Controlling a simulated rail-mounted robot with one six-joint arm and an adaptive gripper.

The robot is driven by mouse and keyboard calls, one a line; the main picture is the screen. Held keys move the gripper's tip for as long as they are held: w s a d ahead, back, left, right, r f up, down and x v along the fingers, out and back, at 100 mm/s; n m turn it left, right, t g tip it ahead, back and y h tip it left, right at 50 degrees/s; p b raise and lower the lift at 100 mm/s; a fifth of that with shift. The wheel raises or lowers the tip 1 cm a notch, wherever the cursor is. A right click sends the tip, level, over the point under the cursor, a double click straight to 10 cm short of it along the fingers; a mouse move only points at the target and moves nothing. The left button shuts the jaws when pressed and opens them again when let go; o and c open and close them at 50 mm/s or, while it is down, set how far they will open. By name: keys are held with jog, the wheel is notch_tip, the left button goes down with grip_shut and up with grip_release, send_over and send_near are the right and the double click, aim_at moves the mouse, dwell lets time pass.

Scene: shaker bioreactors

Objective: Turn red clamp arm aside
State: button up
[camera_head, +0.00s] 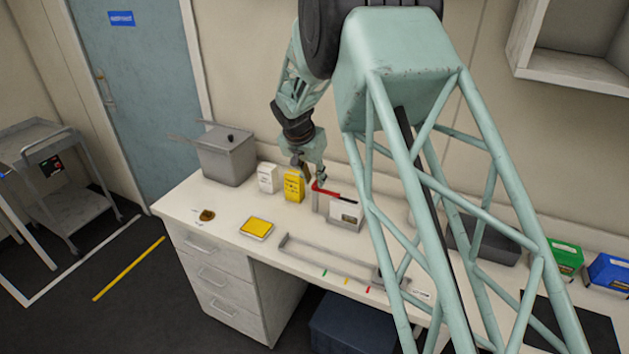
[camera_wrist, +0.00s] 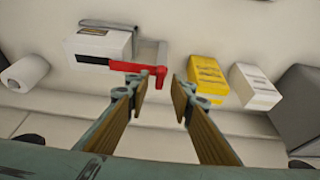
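The red clamp arm (camera_head: 325,190) lies across the top of a grey clamp stand beside a white box (camera_head: 345,213) on the bench. My gripper (camera_head: 309,179) is above the bench at the clamp arm's left end.
A yellow box (camera_head: 294,186) and a smaller white box (camera_head: 267,178) stand left of the clamp, near a grey bin (camera_head: 228,155). A yellow-topped tray (camera_head: 256,229) and a grey rail frame (camera_head: 325,257) lie toward the front. A white roll (camera_wrist: 18,76) lies at the wrist view's left.

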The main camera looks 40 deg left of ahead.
jog(key=shift+w+f, duration=0.25)
jog(key=shift+f, duration=0.3)
grip_shut()
